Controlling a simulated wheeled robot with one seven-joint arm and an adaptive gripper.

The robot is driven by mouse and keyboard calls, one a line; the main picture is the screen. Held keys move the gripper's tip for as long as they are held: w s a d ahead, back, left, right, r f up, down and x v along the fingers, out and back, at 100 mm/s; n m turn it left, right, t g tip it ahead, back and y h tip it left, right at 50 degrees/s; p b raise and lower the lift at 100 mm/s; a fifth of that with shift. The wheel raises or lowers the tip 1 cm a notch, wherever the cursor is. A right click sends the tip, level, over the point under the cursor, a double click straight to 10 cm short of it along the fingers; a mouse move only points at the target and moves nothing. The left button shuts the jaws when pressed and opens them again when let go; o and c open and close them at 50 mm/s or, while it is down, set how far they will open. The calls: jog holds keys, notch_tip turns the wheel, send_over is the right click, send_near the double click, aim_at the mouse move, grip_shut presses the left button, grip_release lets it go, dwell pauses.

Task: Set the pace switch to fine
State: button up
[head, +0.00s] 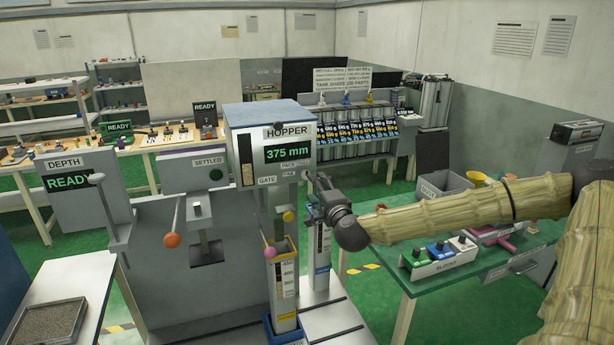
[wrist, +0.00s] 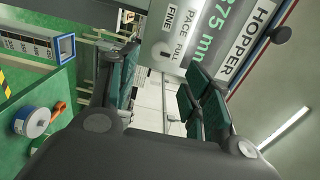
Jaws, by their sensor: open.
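The grey hopper head (head: 268,135) carries a green display reading 375 mm. Its small PACE label (head: 289,166) sits low on the front, with tiny lettering below it. In the wrist view the panel (wrist: 192,30) appears rotated, with the words PACE, FULL and FINE. A pale rounded piece (wrist: 165,52) beside these words may be the switch; its setting cannot be told. My gripper (head: 318,185) is just right of the hopper's lower front. In the wrist view my gripper (wrist: 160,85) is open, its dark fingers apart on either side of the label area, with nothing seen held between them.
A pink-knobbed lever (head: 269,252) and a graduated column (head: 284,285) stand below the hopper. An orange-knobbed lever (head: 172,240) is to the left. A green table (head: 450,280) with a block tray (head: 438,257) lies under my arm at right.

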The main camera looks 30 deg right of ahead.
aim_at(305, 174)
jog(key=p+x, duration=0.2)
jog(key=x, duration=0.6)
jog(key=shift+w+p, duration=0.25)
jog(key=shift+p, duration=0.05)
jog(key=shift+a, duration=0.1)
jog(key=c, duration=1)
